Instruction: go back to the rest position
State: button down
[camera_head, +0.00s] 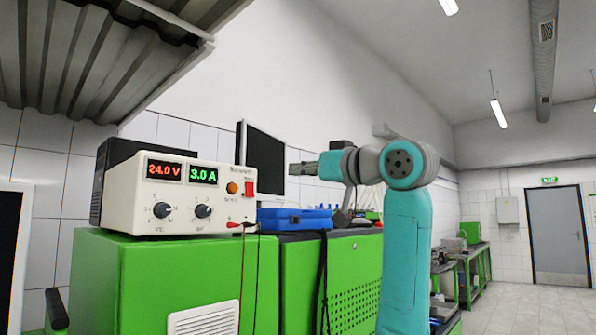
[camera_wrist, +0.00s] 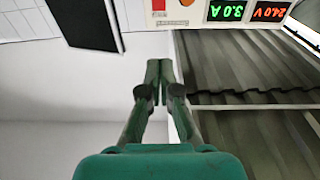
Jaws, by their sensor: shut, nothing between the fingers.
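My gripper (camera_head: 303,169) shows in the camera_head view at the end of my teal arm, pointing left. It is held in the air to the right of the power supply and in front of the dark monitor's right side. In the camera_wrist view the gripper (camera_wrist: 159,75) has its fingertips together and nothing between them. The wrist picture is upside down, with the power supply's displays at its top right.
A cream power supply (camera_head: 180,193) reading 24.0 V and 3.0 A stands on a green cabinet (camera_head: 130,285). A blue case (camera_head: 295,218) lies beside it. A dark monitor (camera_head: 265,163) hangs behind. Open floor (camera_head: 520,305) and a grey door (camera_head: 558,235) are at right.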

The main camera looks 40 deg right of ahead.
dwell(0.3)
